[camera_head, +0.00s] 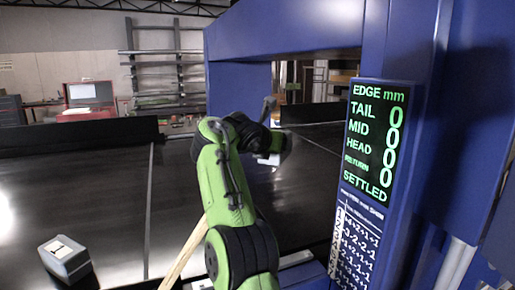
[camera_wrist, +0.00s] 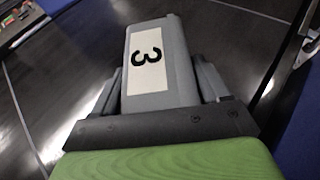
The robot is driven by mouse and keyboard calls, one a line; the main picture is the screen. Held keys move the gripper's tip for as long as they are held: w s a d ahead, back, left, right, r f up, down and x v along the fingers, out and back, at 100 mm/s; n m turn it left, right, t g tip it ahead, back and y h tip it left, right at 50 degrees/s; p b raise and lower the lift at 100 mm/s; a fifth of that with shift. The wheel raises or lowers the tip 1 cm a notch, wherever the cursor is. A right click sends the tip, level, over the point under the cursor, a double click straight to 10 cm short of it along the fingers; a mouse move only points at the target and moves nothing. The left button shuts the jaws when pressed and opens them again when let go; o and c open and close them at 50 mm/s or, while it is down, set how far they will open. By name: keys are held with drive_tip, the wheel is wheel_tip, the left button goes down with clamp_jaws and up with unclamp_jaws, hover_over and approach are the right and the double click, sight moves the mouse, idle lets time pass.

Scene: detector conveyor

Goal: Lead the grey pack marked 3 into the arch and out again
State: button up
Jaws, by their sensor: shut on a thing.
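The grey pack marked 3 (camera_wrist: 178,48) fills the middle of the wrist view, its white label with a black 3 facing the camera. My gripper (camera_wrist: 160,84) is shut on it, with one dark finger along each side. In the head view my green arm reaches over the black belt (camera_head: 100,190) toward the opening of the blue arch (camera_head: 290,25). The gripper end is mostly hidden behind my arm there, so I cannot tell how far into the arch the pack is. The display (camera_head: 376,140) on the arch post reads TAIL, MID, HEAD and RETURN all 0, and SETTLED.
Another grey pack (camera_head: 66,262) with a white label lies on the belt at the lower left. A pale wooden stick (camera_head: 185,255) shows beside my arm. A dark low wall (camera_head: 70,137) runs along the belt's far side.

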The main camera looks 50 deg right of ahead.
drive_tip(key=s+d+p, duration=0.4)
drive_tip(key=s+d, duration=0.1)
drive_tip(key=d, duration=0.5)
drive_tip(key=s+d+p, duration=0.3)
drive_tip(key=s+d, duration=0.2)
drive_tip(key=d, duration=0.4)
drive_tip(key=w+a+b, duration=0.1)
drive_tip(key=w+a, duration=0.5)
drive_tip(key=a, duration=0.6)
drive_tip(key=w+a, duration=0.6)
drive_tip(key=a, duration=0.6)
drive_tip(key=w+a+b, duration=0.1)
drive_tip(key=w+a, duration=0.5)
drive_tip(key=a, duration=0.5)
drive_tip(key=shift+w+a+b, duration=0.3)
drive_tip(key=shift+a+b, duration=0.05)
drive_tip(key=shift+a, duration=0.05)
drive_tip(key=shift+r, duration=0.1)
